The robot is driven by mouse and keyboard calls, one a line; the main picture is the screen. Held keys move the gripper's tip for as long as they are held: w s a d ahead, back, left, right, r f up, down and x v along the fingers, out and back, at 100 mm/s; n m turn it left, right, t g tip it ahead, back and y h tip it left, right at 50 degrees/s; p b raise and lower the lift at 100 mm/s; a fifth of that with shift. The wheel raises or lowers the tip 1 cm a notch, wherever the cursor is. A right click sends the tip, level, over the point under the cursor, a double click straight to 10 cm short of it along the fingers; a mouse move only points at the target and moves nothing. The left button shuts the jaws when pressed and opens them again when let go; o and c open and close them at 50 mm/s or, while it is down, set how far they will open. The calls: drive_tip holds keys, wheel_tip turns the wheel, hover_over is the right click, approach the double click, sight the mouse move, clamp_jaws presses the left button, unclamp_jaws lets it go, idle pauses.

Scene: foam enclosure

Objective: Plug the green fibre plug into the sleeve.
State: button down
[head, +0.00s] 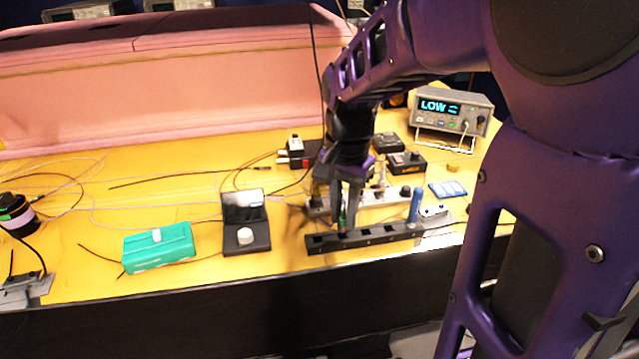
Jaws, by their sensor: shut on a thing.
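My gripper (346,205) points down over the front of the yellow table and is shut on the green fibre plug (342,219). The plug is a small, thin, upright green piece between the fingers. Its lower end is at the top of a long black rack (378,236) with several square openings. I cannot tell whether the plug sits in the rack or just above it. A silver metal rail (385,199) lies behind the rack, partly hidden by my gripper. I cannot make out the sleeve for certain.
A blue pen-like tool (415,206) stands upright at the rack's right end. A meter reading LOW (450,108) stands behind right. Thin fibres cross the table; its front edge is close.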

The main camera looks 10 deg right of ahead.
wheel_tip(320, 180, up, 7)
drive_tip(key=shift+f+p, duration=0.1)
drive_tip(key=shift+p, duration=0.55)
drive_tip(key=w+d+p, duration=0.7)
drive_tip(key=w, duration=0.4)
drive_tip(key=shift+a+f, duration=0.1)
drive_tip(key=shift+f+b, duration=1.35)
drive_tip(key=shift+f, duration=1.1)
drive_tip(key=shift+f+b, duration=0.75)
drive_tip(key=shift+f, duration=0.5)
drive_tip(key=c, duration=0.7)
unclamp_jaws()
drive_tip(key=shift+r, duration=0.1)
